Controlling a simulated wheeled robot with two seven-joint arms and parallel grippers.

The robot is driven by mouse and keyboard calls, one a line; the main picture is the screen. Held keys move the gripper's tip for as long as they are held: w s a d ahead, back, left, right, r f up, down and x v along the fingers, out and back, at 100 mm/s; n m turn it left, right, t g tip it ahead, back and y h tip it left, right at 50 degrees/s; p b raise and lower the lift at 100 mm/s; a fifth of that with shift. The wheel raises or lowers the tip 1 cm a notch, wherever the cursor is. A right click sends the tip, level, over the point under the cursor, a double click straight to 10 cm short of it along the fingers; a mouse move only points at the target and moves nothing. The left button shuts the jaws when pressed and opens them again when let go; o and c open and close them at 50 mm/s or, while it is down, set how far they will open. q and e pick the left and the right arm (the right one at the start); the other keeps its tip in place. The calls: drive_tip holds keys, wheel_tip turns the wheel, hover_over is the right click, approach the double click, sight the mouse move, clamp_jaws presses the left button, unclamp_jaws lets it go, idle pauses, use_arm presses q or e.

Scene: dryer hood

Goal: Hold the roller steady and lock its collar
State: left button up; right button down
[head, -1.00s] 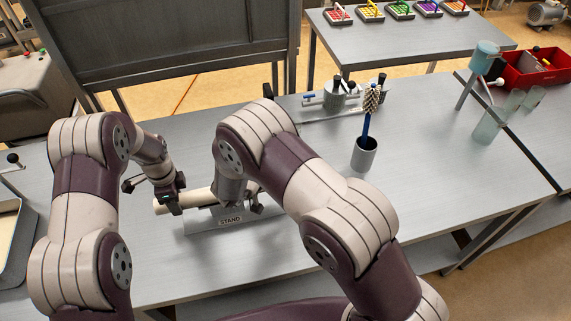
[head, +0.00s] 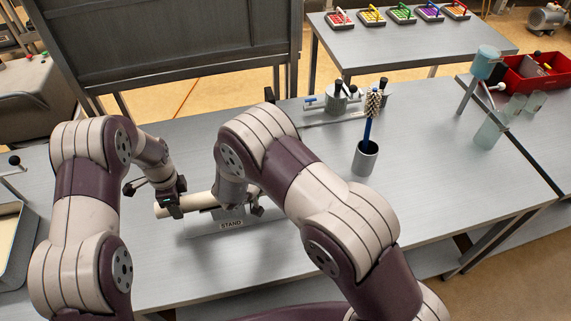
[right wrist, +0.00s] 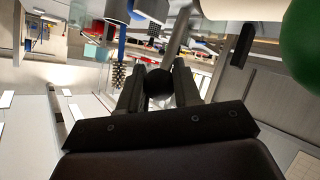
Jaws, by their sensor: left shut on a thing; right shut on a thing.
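The cream roller (head: 201,201) lies roughly level above the grey stand (head: 232,225), which is marked STAND. My left gripper (head: 174,209) is shut on the roller near its left end. My right gripper (head: 257,211) is at the right side of the stand. In the right wrist view its fingers are shut on a dark round knob (right wrist: 159,82). My right arm hides the roller's right part and most of the collar, so I cannot tell how the collar sits.
A grey cup (head: 364,160) with a blue-handled brush (head: 370,112) stands to the right. A metal fixture with dark knobs (head: 340,100) is behind. A red bin (head: 533,72) is at the far right. The table's right front is clear.

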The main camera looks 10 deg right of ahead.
drive_tip(key=shift+w+a, duration=0.1)
drive_tip(key=shift+a, duration=0.15)
drive_tip(key=c, duration=0.8)
unclamp_jaws()
drive_tip(key=shift+w+d+f, duration=0.1)
